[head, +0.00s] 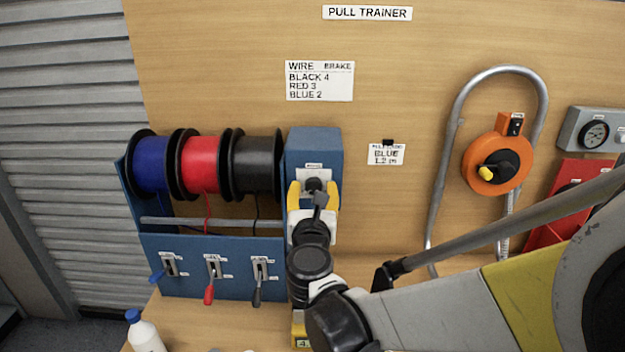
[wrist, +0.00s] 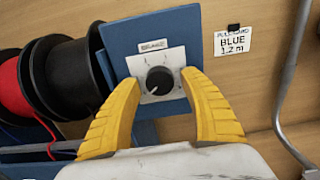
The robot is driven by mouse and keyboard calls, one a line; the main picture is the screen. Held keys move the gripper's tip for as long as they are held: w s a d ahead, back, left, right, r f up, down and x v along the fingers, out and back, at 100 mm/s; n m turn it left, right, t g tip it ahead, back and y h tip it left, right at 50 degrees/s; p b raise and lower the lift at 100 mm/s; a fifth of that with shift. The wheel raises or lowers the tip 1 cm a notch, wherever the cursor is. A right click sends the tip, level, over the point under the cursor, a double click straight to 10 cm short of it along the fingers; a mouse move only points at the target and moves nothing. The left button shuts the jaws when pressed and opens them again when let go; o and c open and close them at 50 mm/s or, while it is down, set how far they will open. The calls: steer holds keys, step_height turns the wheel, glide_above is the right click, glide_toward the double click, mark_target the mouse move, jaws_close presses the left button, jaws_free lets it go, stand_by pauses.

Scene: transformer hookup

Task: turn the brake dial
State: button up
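The brake dial (wrist: 159,80) is a black round knob with a pale pointer mark, on a white plate on the blue box. In the wrist view the pointer aims to the lower left. My gripper (wrist: 161,90) is open, its two yellow fingers on either side of the dial and apart from it. In the head view my gripper (head: 314,194) is in front of the blue box (head: 314,148), and the dial is mostly hidden behind it. I cannot tell how far the fingertips are from the plate.
Blue, red and black wire spools (head: 201,164) sit left of the box, above several levers (head: 213,268). A wall card (head: 320,81) reads black 4, red 3, blue 2. Another card (head: 386,154) reads blue, 1.2 m. A bent metal tube (head: 449,150) and orange reel (head: 475,165) are on the right.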

steer(key=c, duration=0.9)
steer(key=shift+m, duration=0.3)
steer(key=m, duration=0.9)
steer(key=shift+m, duration=0.4)
steer(key=m, duration=0.4)
steer(key=shift+a+r+m, duration=0.1)
steer(key=shift+m, duration=0.2)
steer(key=m, duration=0.4)
steer(key=shift+m, duration=0.3)
steer(key=o, duration=1.2)
